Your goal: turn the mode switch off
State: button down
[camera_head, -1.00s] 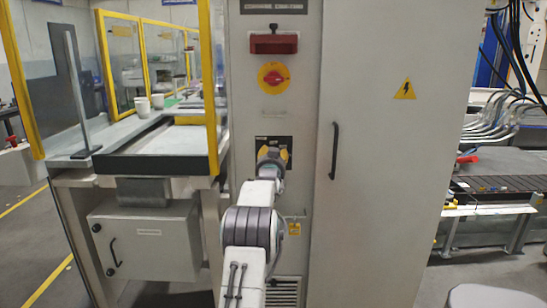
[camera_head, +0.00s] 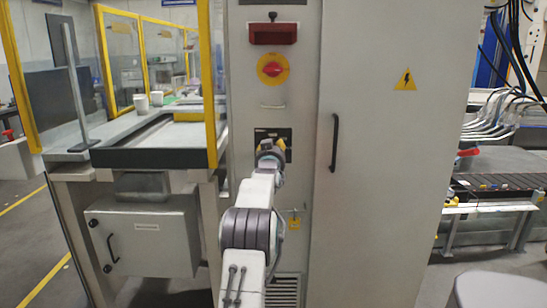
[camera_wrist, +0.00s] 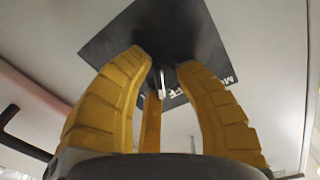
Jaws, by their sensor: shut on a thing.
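The mode switch is a small metal lever (camera_wrist: 162,82) on a black plate (camera_wrist: 207,35) with white lettering, partly hidden, in the wrist view. My gripper (camera_wrist: 160,68) has several yellow ribbed fingers closed around the lever, with their tips near the plate. In the head view, the black plate (camera_head: 286,133) is on the narrow panel of the grey cabinet, and my gripper (camera_head: 271,147) is in front of it. There, the lever is hidden behind the gripper. The lever's exact setting cannot be told.
Above the plate are a red rotary knob on a yellow disc (camera_head: 273,69) and a red block (camera_head: 274,34). A cabinet door handle (camera_head: 335,143) is to the right. A yellow-framed guard (camera_head: 212,90) and bench are to the left. A conveyor (camera_head: 497,185) is at far right.

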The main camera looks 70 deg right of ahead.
jog(key=shift+w+n+b, duration=0.2)
jog(key=shift+n+b, duration=0.35)
jog(key=shift+n, duration=0.35)
jog(key=c, duration=1.1)
grip_release()
jog(key=shift+w, duration=0.1)
jog(key=shift+c, duration=0.2)
jog(key=shift+o, duration=1.3)
jog(key=v, duration=1.2)
jog(key=shift+f, duration=0.2)
jog(key=shift+o, duration=0.3)
